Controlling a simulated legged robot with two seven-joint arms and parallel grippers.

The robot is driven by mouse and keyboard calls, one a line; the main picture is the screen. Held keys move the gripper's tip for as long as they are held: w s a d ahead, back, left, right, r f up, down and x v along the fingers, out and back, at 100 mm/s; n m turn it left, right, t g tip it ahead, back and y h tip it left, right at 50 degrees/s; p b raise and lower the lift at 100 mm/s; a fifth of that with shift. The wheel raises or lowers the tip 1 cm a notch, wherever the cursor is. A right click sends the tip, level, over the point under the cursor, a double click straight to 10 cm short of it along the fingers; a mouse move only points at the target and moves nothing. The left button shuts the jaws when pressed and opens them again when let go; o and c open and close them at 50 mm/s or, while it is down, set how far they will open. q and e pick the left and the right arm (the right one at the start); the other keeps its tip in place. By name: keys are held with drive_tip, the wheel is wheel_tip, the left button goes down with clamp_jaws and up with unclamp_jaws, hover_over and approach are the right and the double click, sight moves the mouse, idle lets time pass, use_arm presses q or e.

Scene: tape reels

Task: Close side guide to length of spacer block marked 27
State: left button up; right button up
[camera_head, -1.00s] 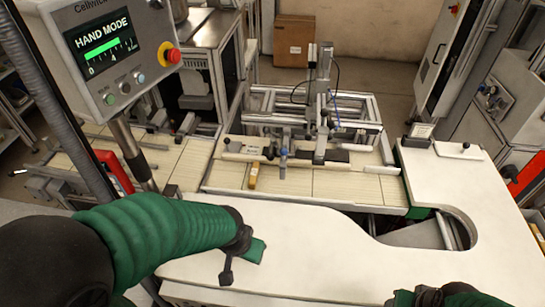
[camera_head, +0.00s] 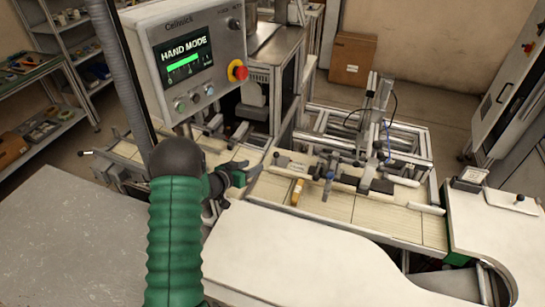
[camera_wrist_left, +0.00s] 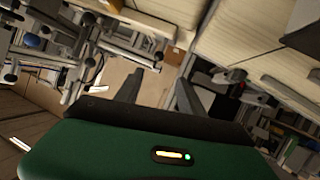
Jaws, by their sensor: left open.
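A small orange-yellow block (camera_head: 297,192) stands on the slatted conveyor (camera_head: 330,205), beside a side guide bar (camera_head: 292,164) with black knobs. Any number on the block is too small to read. A blue-topped clamp (camera_head: 329,177) sits on the guide right of the block. My left gripper (camera_head: 240,172) is over the conveyor, left of the block and guide end, apart from both. In the left wrist view its two fingers (camera_wrist_left: 158,92) are spread with nothing between them. The block (camera_wrist_left: 172,56) shows beyond them there, and the blue knob (camera_wrist_left: 32,41) at upper left. My right gripper is out of view.
The control panel (camera_head: 190,60) reading HAND MODE hangs above and left of my left gripper. A white worktop (camera_head: 300,255) lies in front of the conveyor. A grey table (camera_head: 80,240) is at lower left. A metal frame (camera_head: 345,125) stands behind the guide.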

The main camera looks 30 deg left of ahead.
use_arm(q)
drive_tip(key=b, duration=0.4)
approach(274, 155)
drive_tip(key=w+f, duration=0.1)
drive_tip(key=w, duration=0.1)
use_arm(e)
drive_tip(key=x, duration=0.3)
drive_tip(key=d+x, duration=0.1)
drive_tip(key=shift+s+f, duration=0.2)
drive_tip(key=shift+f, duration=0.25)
use_arm(q)
drive_tip(key=b+x, duration=0.2)
drive_tip(key=x, duration=0.5)
drive_tip(key=shift+w+a+f, duration=0.15)
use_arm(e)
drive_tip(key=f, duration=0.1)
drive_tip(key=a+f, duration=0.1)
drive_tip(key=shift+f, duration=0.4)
use_arm(q)
drive_tip(key=shift+w, duration=0.15)
drive_tip(key=shift+d, duration=0.25)
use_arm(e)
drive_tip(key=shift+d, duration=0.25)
use_arm(q)
drive_tip(key=shift+d, duration=0.1)
drive_tip(key=shift+c, duration=0.9)
clamp_jaws()
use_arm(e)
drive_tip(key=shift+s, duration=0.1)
